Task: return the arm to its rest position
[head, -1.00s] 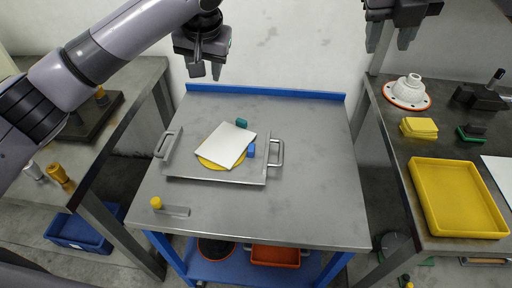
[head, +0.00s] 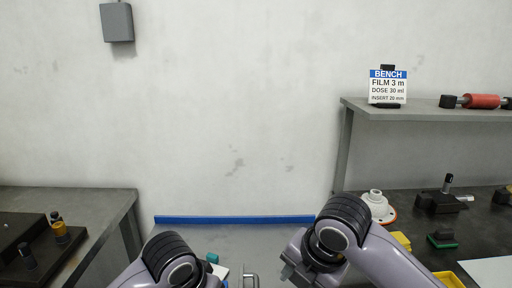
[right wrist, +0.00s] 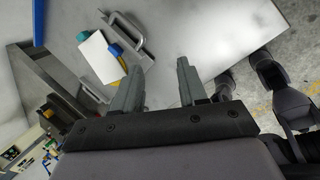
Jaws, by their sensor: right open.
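My right gripper (right wrist: 160,75) is open in the right wrist view, its two fingers apart with nothing between them. It points toward the steel table (right wrist: 190,25), on which lie a handled metal plate and a white sheet (right wrist: 98,55). In the head view my right arm (head: 345,225) is bent at the bottom right; its fingertips cannot be made out there. My left arm (head: 172,262) shows only as a joint at the bottom edge, and its gripper is not in view.
The table's blue back edge (head: 235,219) runs along the wall. A teal block (head: 212,258) and a plate handle (head: 249,281) peek up between my arms. A white flanged part (head: 376,206) stands on the right bench below a shelf (head: 430,110) with a sign (head: 388,88).

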